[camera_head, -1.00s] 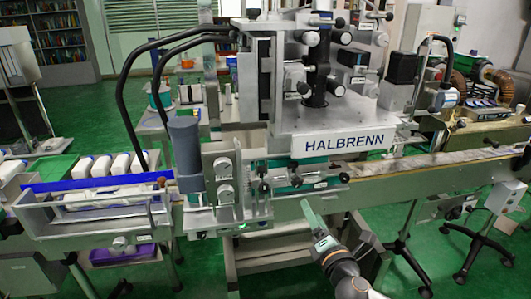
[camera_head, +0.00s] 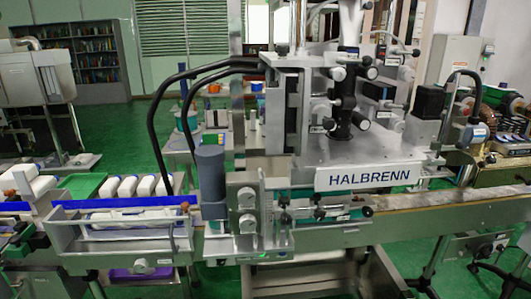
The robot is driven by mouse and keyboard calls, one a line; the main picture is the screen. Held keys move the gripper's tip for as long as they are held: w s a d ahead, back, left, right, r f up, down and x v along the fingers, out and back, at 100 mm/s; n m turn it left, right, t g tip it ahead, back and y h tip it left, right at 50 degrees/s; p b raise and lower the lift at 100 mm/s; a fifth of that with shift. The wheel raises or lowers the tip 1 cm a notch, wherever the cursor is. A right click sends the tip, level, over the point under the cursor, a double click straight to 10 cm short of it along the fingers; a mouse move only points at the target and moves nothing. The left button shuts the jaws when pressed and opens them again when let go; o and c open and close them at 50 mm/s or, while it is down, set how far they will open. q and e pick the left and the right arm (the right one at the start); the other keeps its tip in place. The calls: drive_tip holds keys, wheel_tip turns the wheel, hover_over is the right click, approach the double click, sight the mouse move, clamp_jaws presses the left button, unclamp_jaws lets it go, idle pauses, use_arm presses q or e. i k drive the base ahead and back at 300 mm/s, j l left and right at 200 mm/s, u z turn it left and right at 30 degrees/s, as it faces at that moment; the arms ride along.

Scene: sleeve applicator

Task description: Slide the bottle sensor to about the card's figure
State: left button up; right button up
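The HALBRENN machine (camera_head: 370,178) stands in the middle over a conveyor. On its front is a rail with several dark knobs and small blocks (camera_head: 318,214); I cannot tell which of them is the bottle sensor. No card with a readable figure shows. A dark, green-tipped shape (camera_head: 28,238) at the left edge looks like my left gripper, well left of the rail, apart from it; its opening is unclear. My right gripper is not in view.
A grey cylinder (camera_head: 211,180) and a plate with two round knobs (camera_head: 246,208) stand left of the rail. The conveyor (camera_head: 460,200) runs on to the right. Green floor lies in front.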

sight(315, 201)
drive_tip(key=u, duration=3.5)
drive_tip(key=i+u, duration=0.15)
drive_tip(key=u, duration=0.2)
drive_tip(key=i+u, duration=0.15)
drive_tip(key=u, duration=0.2)
drive_tip(key=i+u, duration=0.15)
drive_tip(key=u, duration=0.2)
drive_tip(key=i+l, duration=0.15)
drive_tip(key=i, duration=0.15)
drive_tip(key=i+l, duration=0.15)
drive_tip(key=i, duration=0.15)
